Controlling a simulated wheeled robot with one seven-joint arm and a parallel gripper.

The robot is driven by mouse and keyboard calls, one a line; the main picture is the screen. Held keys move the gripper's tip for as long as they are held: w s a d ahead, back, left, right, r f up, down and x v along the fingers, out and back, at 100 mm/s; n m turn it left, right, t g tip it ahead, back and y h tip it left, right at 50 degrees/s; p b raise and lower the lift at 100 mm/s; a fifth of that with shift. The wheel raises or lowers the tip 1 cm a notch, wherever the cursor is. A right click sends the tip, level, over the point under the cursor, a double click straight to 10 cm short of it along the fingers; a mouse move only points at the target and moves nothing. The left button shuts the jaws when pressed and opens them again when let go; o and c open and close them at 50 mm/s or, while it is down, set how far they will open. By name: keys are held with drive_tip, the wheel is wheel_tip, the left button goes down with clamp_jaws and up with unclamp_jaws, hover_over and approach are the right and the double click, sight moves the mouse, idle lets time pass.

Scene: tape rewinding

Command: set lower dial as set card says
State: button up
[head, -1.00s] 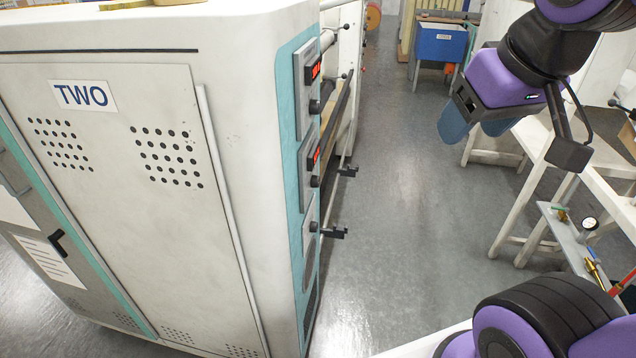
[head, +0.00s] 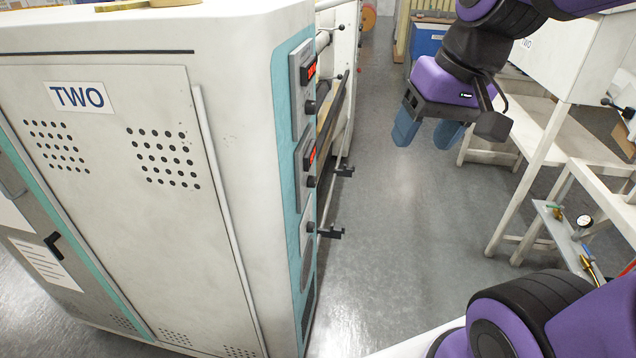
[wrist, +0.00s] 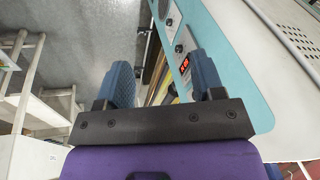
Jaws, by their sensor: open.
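The lower dial (head: 311,181) is a small black knob under the lower red display (head: 311,157), on the narrow teal-edged side of the white cabinet marked TWO. An upper dial (head: 310,107) and upper display (head: 309,71) sit above it. The digits are too small to read. My gripper (head: 426,133) is open and empty, with blue fingers pointing down, right of the panels and well apart from them. In the wrist view, a red display (wrist: 184,65) and a black knob (wrist: 179,48) show near the right finger. I cannot identify a set card.
The white cabinet (head: 225,190) fills the left. Bars with black-ended handles (head: 331,233) stick out beside the panels. Grey floor (head: 385,225) is free between the cabinet and white tables (head: 530,150) on the right. A sheet of printed paper (head: 47,264) is on the cabinet's left.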

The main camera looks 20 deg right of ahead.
drive_tip(key=w+a+f+m+g+y, duration=0.3)
drive_tip(key=w+f+m+y, duration=0.15)
drive_tip(key=w+f, duration=0.3)
drive_tip(key=m+t+y, duration=0.9)
drive_tip(key=m+t, duration=0.1)
drive_tip(key=m, duration=0.6)
approach(312, 182)
drive_tip(key=w+x, duration=0.1)
drive_tip(key=x, duration=0.7)
drive_tip(key=shift+w+f, duration=0.2)
drive_tip(key=shift+f, duration=0.1)
drive_tip(key=shift+d, duration=0.1)
drive_tip(key=shift+c, duration=0.4)
drive_tip(key=c, duration=0.9)
drive_tip(key=shift+o, duration=0.3)
